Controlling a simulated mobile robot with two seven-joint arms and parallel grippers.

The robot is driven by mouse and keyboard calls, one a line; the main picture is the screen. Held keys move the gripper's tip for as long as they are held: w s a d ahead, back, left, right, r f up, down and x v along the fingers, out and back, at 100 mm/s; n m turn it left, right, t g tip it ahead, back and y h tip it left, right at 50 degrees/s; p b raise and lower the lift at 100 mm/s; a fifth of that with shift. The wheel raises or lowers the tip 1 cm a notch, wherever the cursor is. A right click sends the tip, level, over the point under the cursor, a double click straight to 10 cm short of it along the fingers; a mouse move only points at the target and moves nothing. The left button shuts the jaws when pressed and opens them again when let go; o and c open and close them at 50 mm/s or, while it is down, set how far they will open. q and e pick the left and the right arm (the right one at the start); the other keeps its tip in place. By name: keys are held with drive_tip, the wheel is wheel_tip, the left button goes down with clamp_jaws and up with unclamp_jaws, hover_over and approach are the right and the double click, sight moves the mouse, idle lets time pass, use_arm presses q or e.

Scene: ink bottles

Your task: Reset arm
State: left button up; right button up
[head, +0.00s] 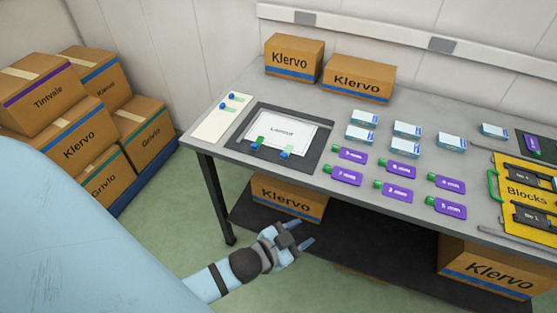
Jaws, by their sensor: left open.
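My left gripper (304,233) is in front of the table's front edge, lower than the tabletop, with its fingers apart and nothing between them. Its arm comes in from the lower left. My right gripper is not in view. On the grey table (440,237) lie several purple flat pieces with green ends and "mm" labels, such as one purple piece (398,169). A dark mat (243,144) carries a white sheet (280,130) with green and blue clips at its near edge.
Several small white-blue boxes (408,130) stand behind the purple pieces. A yellow "Blocks" board (526,196) is at the right. Klervo cartons (358,78) stand at the table's back and on the lower shelf (370,244). More cartons (80,139) are stacked left.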

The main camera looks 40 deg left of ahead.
use_arm(q)
drive_tip(key=s+f+n+g+y, duration=0.1)
drive_tip(key=s+f+n+g, duration=0.2)
drive_tip(key=s+f, duration=0.3)
drive_tip(key=shift+s+a+g, duration=0.3)
drive_tip(key=shift+s+g, duration=0.2)
drive_tip(key=shift+s, duration=0.4)
